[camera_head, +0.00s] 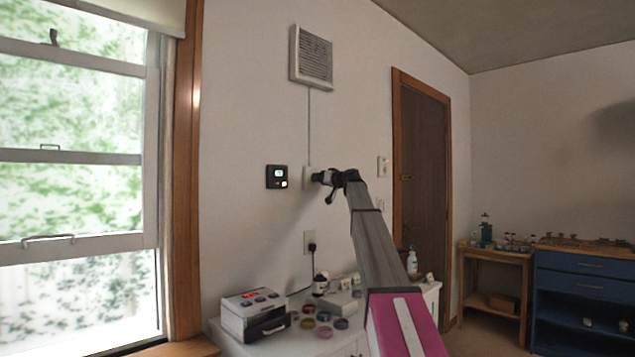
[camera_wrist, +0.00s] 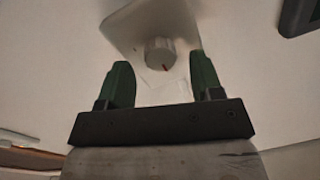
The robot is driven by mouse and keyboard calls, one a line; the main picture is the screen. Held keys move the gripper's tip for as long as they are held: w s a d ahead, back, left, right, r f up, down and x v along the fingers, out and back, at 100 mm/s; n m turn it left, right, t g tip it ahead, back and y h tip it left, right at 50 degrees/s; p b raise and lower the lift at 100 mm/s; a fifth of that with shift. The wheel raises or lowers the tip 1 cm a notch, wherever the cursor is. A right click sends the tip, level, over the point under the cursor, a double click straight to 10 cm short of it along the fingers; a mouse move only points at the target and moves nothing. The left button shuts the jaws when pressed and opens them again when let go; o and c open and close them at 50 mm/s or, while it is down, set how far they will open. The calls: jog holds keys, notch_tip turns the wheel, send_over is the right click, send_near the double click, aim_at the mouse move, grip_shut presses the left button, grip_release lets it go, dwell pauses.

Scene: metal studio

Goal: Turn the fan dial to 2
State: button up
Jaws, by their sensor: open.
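The fan dial (camera_wrist: 160,53) is a pale round knob with a small reddish mark at its lower edge. A cord runs from this plate up to the wall fan (camera_head: 312,57). My gripper (camera_wrist: 160,80) has two dark green fingers set apart, with the dial between and just beyond their tips in the picture. I cannot tell whether either finger touches the dial. The dial numbers cannot be read.
A black thermostat (camera_head: 277,177) is on the wall just left of the plate. Below stand a white cabinet (camera_head: 225,340), a boxy device (camera_head: 254,314) and several small round tins. A wall outlet (camera_head: 309,243) is under the plate. A window is at left, a door (camera_head: 424,190) at right.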

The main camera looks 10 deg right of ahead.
jog(key=shift+x, duration=0.85)
jog(key=c, duration=0.9)
jog(key=shift+c, duration=0.2)
jog(key=shift+m, duration=0.4)
jog(key=m, duration=1.1)
jog(key=shift+f+t, duration=0.1)
jog(key=shift+t, duration=0.3)
jog(key=shift+m, duration=0.3)
